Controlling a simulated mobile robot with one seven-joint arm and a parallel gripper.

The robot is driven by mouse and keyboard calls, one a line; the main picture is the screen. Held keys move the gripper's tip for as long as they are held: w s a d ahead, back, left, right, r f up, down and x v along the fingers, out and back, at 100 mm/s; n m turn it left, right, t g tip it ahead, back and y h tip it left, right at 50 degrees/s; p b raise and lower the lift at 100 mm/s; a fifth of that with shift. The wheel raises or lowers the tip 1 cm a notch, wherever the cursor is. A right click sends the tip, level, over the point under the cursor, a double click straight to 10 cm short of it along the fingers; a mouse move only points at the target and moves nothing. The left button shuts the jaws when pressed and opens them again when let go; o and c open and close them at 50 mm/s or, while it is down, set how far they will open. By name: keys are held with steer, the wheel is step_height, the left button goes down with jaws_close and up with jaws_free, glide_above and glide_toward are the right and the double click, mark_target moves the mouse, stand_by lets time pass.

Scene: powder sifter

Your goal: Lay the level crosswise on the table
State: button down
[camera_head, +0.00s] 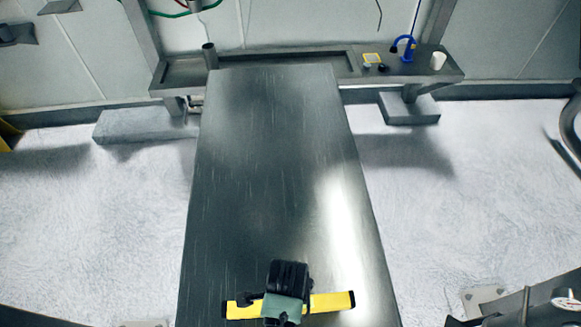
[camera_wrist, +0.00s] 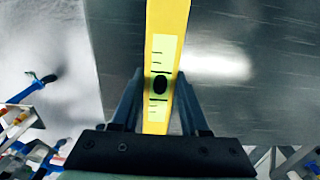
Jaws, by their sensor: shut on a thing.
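The level is a yellow bar with black ends (camera_head: 333,301). It lies left to right across the near end of the long grey metal table (camera_head: 265,150) in the head view. My gripper (camera_head: 287,305) is over the level's middle and hides that part. In the wrist view my gripper (camera_wrist: 160,105) has a finger on each side of the level (camera_wrist: 168,18), shut on it. A pale scale strip and a dark round spot show on the level between the fingers. I cannot tell whether the level touches the table top.
The rest of the table top is clear. Whitish floor lies on both sides of the table.

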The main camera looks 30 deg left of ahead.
steer(key=f, duration=0.4)
steer(key=shift+s+a, duration=0.15)
steer(key=shift+a, duration=0.1)
steer(key=shift+d+f, duration=0.1)
steer(key=shift+f, duration=2.25)
steer(key=shift+f, duration=0.1)
steer(key=shift+f, duration=0.15)
steer(key=shift+c, duration=2.1)
jaws_free()
steer(key=shift+r, duration=0.25)
step_height(320, 180, up, 12)
